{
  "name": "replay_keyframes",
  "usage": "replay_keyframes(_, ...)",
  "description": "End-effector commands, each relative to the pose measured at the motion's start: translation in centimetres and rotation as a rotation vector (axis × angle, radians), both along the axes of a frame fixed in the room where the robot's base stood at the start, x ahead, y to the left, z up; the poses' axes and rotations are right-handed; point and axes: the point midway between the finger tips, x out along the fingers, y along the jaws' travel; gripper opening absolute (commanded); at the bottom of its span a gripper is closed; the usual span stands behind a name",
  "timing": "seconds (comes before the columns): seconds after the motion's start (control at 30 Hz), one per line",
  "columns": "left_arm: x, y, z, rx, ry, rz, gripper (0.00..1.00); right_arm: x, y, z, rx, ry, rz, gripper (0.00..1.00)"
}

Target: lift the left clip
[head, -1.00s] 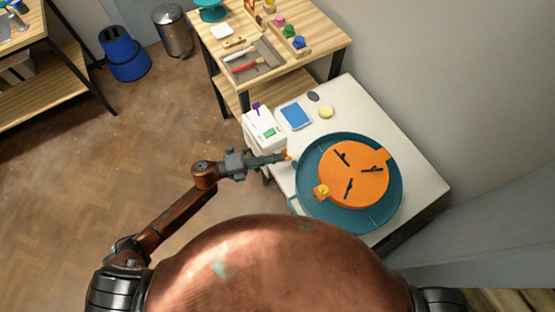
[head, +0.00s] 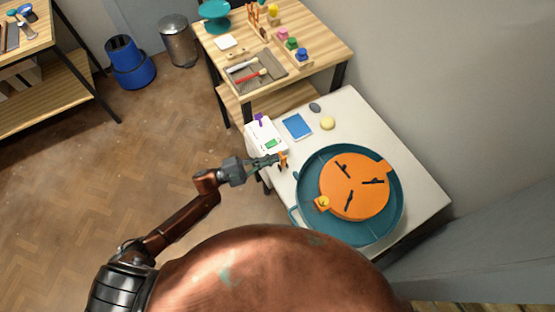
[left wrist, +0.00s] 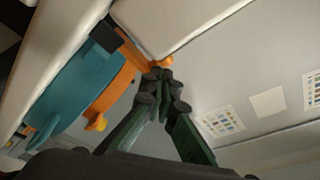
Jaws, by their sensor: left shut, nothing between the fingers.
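A small upright orange piece (head: 283,160), perhaps the left clip, stands by the white tabletop's left edge, at the fingertips of my left gripper (head: 277,160). An orange part (left wrist: 127,46) also shows beside the fingertips in the left wrist view. My left gripper (left wrist: 160,76) is shut with nothing held; whether it touches the orange piece is unclear. A round orange disc (head: 352,184) with black bars lies in a teal pan (head: 395,215), right of the gripper. A yellow knob (head: 323,202) sits on the disc's left tab. My right gripper is out of view.
On the white table (head: 425,180) are a white box (head: 262,135), a blue-screened tablet (head: 297,126), a yellow round (head: 328,123) and a grey oval (head: 314,108). A wooden bench (head: 325,50) with tools stands behind. Open floor lies left of my arm.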

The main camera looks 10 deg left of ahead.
Motion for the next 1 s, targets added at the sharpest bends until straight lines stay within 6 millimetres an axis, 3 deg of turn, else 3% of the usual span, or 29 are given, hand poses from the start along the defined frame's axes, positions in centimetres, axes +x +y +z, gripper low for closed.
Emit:
replay_keyframes(0.57,-0.1,0.3,0.0,-0.007,0.009,0.004,0.0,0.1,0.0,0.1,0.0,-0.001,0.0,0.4)
replay_keyframes(0.87,-2.4,-0.6,2.5,-0.008,0.008,-0.009,0.0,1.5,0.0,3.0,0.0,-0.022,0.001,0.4)
replay_keyframes(1.0,-3.7,2.7,1.2,-0.004,0.011,-0.006,0.0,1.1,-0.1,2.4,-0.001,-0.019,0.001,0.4)
